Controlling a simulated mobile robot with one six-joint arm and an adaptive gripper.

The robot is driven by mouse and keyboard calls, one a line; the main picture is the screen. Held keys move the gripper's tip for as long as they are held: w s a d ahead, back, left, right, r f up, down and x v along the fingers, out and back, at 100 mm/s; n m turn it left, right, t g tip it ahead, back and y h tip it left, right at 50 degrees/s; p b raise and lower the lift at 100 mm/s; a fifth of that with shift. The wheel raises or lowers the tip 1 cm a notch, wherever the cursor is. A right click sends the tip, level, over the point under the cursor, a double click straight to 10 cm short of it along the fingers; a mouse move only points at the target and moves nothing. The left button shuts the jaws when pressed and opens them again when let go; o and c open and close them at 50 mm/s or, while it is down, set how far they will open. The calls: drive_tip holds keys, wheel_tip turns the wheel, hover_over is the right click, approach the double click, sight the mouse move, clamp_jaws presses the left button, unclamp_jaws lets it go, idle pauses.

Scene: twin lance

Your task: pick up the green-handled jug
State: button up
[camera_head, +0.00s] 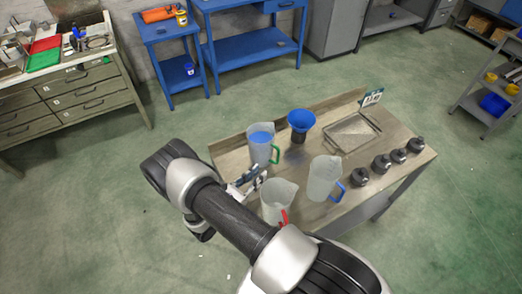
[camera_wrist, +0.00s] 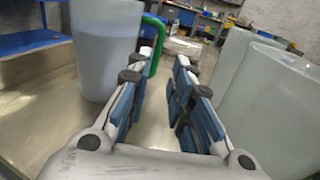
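The green-handled jug (camera_head: 261,148) stands upright on the workbench, translucent with blue showing at its top. In the wrist view the jug (camera_wrist: 103,50) stands left of my gripper (camera_wrist: 165,60), with its green handle (camera_wrist: 155,42) just beyond the left fingertip. The fingers are apart with nothing between them, so my gripper is open. In the head view my gripper (camera_head: 254,181) is at the near edge of the bench, in front of the jug. The wrist view does not clearly show whether the left finger touches the handle.
A red-handled jug (camera_head: 277,205) and a blue-handled jug (camera_head: 324,178) stand to the right of my gripper. A blue funnel (camera_head: 301,120) stands behind. A metal tray (camera_head: 352,135) and several dark weights (camera_head: 381,163) occupy the bench's right side.

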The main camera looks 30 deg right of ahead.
sight(277, 162)
drive_tip(key=x, duration=0.7)
drive_tip(key=shift+b, duration=0.3)
drive_tip(key=x, duration=0.3)
drive_tip(key=f+b+x, duration=0.1)
drive_tip(key=x, duration=0.1)
drive_tip(key=shift+w+d, duration=0.1)
clamp_jaws()
idle(0.4)
drive_tip(key=shift+r, duration=0.1)
